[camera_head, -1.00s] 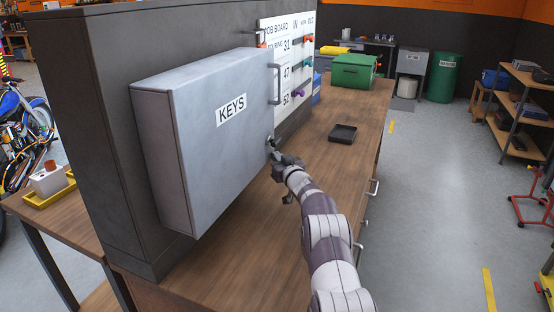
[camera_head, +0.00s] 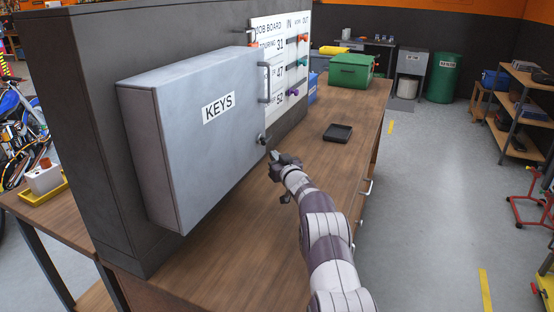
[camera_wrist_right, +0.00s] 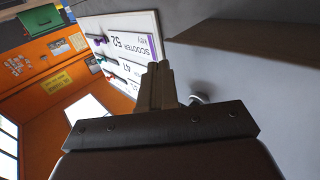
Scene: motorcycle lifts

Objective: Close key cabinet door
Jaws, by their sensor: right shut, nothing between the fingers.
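The grey key cabinet (camera_head: 141,150) hangs on the dark panel, its front door (camera_head: 210,150) labelled KEYS. The door looks flush or nearly flush with the box; I cannot tell if a narrow gap remains along its far edge. A bar handle (camera_head: 264,82) and a small dark knob (camera_head: 262,139) sit near that edge. My right gripper (camera_head: 273,157) is shut and empty, just right of and below the knob, seemingly apart from it. In the right wrist view its closed fingers (camera_wrist_right: 158,80) point along the grey surface beside a round knob (camera_wrist_right: 199,98). My left gripper is out of view.
A white job board (camera_head: 285,75) with coloured tags is just beyond the cabinet. Below, the wooden bench (camera_head: 310,160) carries a black tray (camera_head: 338,133) and a green box (camera_head: 351,71). Bench top around the gripper is clear; open floor (camera_head: 430,190) lies right.

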